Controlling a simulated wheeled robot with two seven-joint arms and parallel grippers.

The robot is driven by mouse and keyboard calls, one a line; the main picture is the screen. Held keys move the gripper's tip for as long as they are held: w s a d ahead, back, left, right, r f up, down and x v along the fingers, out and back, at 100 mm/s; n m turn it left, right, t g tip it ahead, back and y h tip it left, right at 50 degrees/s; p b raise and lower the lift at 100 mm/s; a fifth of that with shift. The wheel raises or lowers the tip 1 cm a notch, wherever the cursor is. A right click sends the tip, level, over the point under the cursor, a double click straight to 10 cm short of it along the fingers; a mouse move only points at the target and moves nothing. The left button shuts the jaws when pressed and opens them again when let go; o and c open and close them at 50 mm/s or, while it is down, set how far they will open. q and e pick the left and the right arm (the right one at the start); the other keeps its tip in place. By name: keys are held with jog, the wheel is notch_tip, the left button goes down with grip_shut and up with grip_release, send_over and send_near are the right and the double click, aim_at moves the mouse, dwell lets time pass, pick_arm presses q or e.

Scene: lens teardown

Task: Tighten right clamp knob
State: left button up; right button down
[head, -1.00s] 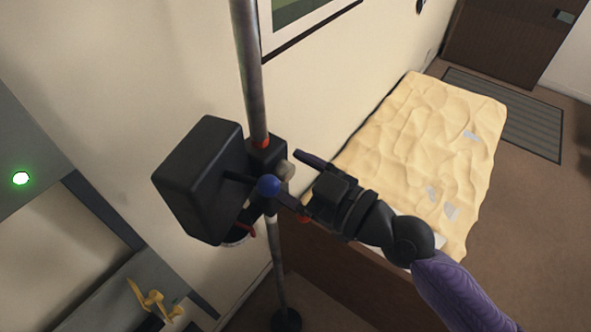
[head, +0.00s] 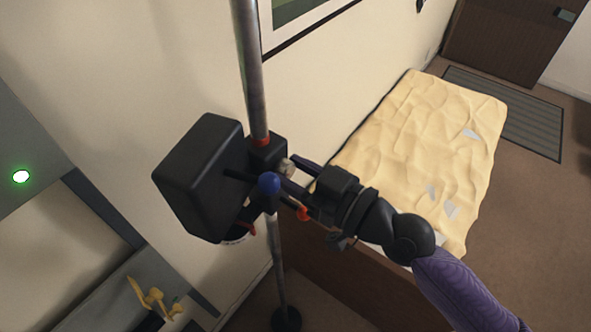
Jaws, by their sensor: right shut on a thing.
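A black box-shaped head (head: 203,180) is fixed by a black clamp (head: 266,152) to an upright grey metal pole (head: 252,80). A small pale grey knob (head: 287,165) sticks out on the right side of the clamp. My right gripper (head: 293,176) reaches in from the right with its fingertips at this knob and is shut on it; the fingers partly hide it. My left gripper is not in view.
A bed with a rumpled cream cover (head: 430,140) lies behind my right arm. The pole's round black foot (head: 286,319) is on the floor below. A grey shelf (head: 120,290) with yellow parts (head: 152,300) is at lower left. A green light (head: 21,176) glows at left.

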jog(key=m, duration=0.3)
jog(key=shift+m, duration=0.4)
jog(key=m, duration=0.4)
jog(key=shift+m+p, duration=0.3)
jog(key=shift+p, duration=0.05)
jog(key=m, duration=0.3)
jog(key=shift+w, duration=0.1)
jog(key=shift+m+p, duration=0.45)
jog(key=shift+m, duration=1.45)
jog(key=shift+c, duration=1.4)
grip_release()
jog(key=shift+d, duration=0.1)
